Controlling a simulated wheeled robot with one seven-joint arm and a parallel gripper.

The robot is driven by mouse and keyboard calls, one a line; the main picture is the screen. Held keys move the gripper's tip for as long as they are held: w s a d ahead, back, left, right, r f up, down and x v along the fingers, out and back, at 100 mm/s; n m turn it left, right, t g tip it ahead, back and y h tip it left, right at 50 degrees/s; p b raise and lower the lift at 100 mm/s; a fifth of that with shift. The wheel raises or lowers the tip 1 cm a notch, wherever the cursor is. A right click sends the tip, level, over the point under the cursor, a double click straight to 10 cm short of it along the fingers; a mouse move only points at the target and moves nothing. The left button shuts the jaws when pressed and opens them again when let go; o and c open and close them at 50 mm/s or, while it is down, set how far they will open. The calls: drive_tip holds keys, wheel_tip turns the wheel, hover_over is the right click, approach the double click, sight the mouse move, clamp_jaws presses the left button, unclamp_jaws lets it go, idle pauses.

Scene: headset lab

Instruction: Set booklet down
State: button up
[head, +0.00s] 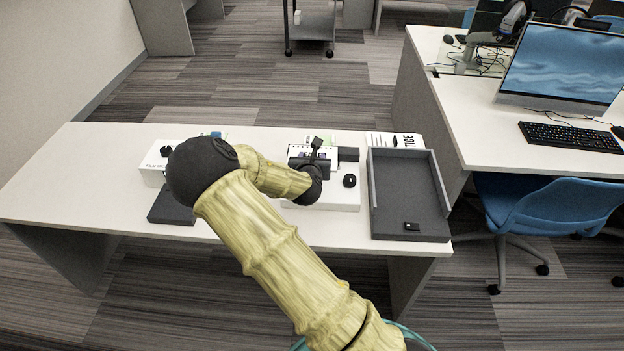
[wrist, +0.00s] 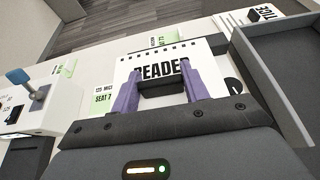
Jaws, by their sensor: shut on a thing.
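The booklet (wrist: 165,58) is a white sheet with large black letters, "READE" showing, and a row of dark holes along its far edge. My gripper (wrist: 163,92) has purple fingers shut on a dark block at the booklet's near part; the fingers hide some of the lettering. In the head view my gripper (head: 314,164) is over the middle of the white table, above a white box (head: 332,196). The booklet's white edge (head: 297,150) shows just beside it. I cannot tell whether the booklet touches what is below.
A dark grey open tray (head: 436,210) stands right of the gripper, its wall close by. A black knob (head: 349,180) sits on the white box. A white box (head: 150,172) and a dark flat piece (head: 170,207) lie left. The table's left end (head: 60,185) is bare.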

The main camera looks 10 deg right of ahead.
drive_tip(key=shift+s+a, duration=0.2)
drive_tip(key=shift+s, duration=0.2)
wheel_tip(320, 180, down, 6)
drive_tip(key=shift+w+d+f, duration=0.1)
drive_tip(key=shift+f, duration=1.8)
drive_tip(key=shift+f, duration=0.2)
drive_tip(key=o, duration=1)
drive_tip(key=shift+r, duration=0.1)
